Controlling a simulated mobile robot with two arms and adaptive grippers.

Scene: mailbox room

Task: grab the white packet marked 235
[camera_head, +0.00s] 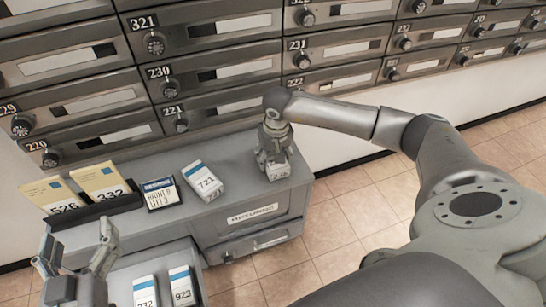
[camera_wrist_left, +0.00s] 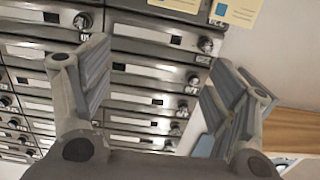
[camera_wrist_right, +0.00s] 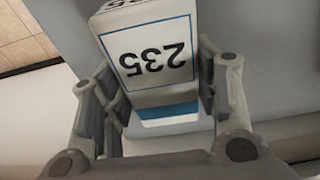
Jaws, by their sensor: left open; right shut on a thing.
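The white packet marked 235 (camera_wrist_right: 155,55) shows large in the right wrist view, with a blue band and its number upside down. My right gripper (camera_wrist_right: 160,105) is shut on it, with a finger on each side. In the head view this packet (camera_head: 279,171) is at the right end of the grey counter, mostly hidden by the right gripper (camera_head: 272,150). I cannot tell whether it touches the counter. My left gripper (camera_head: 75,255) is open and empty at the lower left of the head view. Its spread fingers also show in the left wrist view (camera_wrist_left: 155,90).
On the counter (camera_head: 240,190) lie a white packet marked 721 (camera_head: 203,181), a small sign (camera_head: 160,194) and yellow envelopes 526 (camera_head: 53,197) and 332 (camera_head: 103,181) in a black holder. Packets 232 (camera_head: 146,291) and 923 (camera_head: 181,287) lie lower in front. Mailboxes line the wall.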

